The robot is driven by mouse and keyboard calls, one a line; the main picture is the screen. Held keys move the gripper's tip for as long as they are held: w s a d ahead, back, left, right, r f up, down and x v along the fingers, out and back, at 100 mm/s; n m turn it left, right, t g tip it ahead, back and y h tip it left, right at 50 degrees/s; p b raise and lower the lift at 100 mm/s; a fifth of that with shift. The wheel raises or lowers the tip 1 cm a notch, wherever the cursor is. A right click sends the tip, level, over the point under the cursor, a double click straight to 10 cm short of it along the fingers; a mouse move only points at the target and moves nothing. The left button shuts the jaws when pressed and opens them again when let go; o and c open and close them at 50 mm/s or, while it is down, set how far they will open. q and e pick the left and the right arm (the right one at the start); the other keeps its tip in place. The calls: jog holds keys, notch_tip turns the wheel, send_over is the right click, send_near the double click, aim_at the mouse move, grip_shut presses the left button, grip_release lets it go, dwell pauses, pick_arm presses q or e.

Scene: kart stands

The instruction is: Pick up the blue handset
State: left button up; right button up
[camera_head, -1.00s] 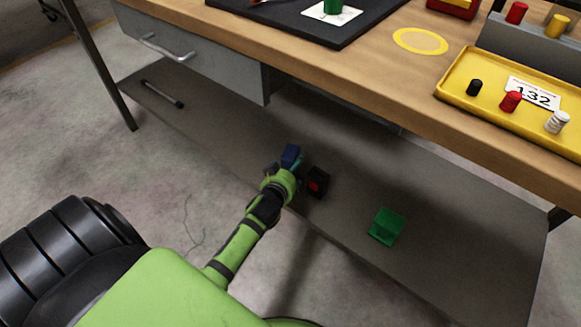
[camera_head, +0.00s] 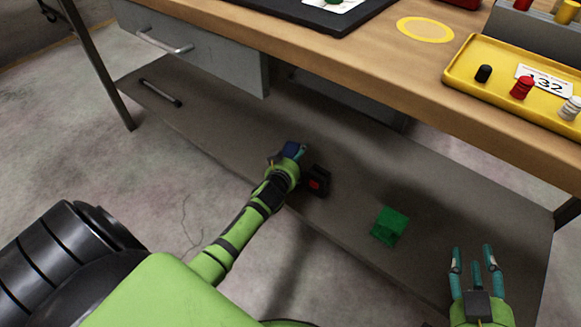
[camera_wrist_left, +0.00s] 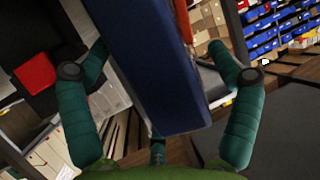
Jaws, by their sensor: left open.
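The blue handset (camera_head: 289,149) is on the low grey shelf under the workbench, partly hidden by my left gripper (camera_head: 287,155). In the left wrist view the blue handset (camera_wrist_left: 165,75) is a long blue block running between the teal fingers. Those fingers of my left gripper (camera_wrist_left: 158,55) stand open on either side of it, with a gap visible at least on the right. My right gripper (camera_head: 474,254) is open and empty, at the lower right in front of the shelf.
A black box with a red face (camera_head: 317,183) stands just right of my left gripper. A green block (camera_head: 389,226) lies further right on the shelf (camera_head: 440,200). The workbench (camera_head: 400,85) overhangs the shelf, with a yellow tray (camera_head: 500,93) on top. A dark handle-like bar (camera_head: 160,92) lies at left.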

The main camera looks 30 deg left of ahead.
pick_arm(q)
jog(key=shift+w, duration=0.15)
jog(key=shift+c, duration=0.4)
jog(key=c, duration=1.4)
